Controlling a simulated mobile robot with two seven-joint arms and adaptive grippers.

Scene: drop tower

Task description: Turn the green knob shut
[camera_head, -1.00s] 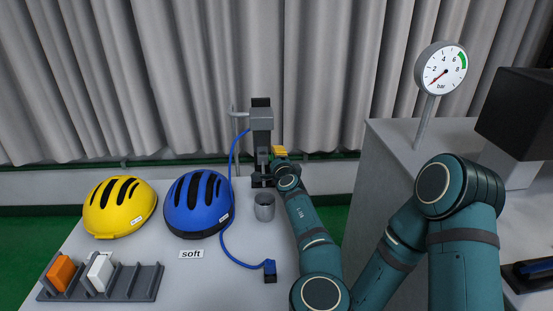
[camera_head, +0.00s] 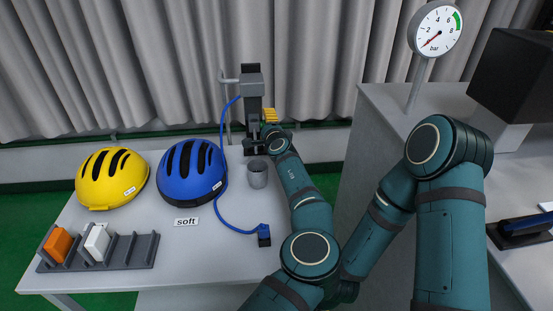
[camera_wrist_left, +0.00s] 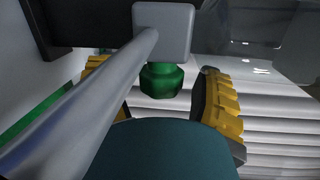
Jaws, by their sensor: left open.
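The green knob (camera_wrist_left: 162,80) hangs under a grey block (camera_wrist_left: 163,28) in the left wrist view. My left gripper (camera_wrist_left: 153,70) is open, with one yellow-padded finger on each side of the knob. Gaps show between the knob and both fingers. In the head view my left gripper (camera_head: 270,116) is beside the grey drop tower (camera_head: 252,84) at the back of the table; the knob cannot be made out there. My right arm shows at the right, but its gripper is not in view.
A blue hose (camera_head: 221,150), blue helmet (camera_head: 185,182) and yellow helmet (camera_head: 95,187) are left of my arm. A slotted rack (camera_head: 140,253) is front left. A pressure gauge (camera_head: 437,29) stands on the right cabinet.

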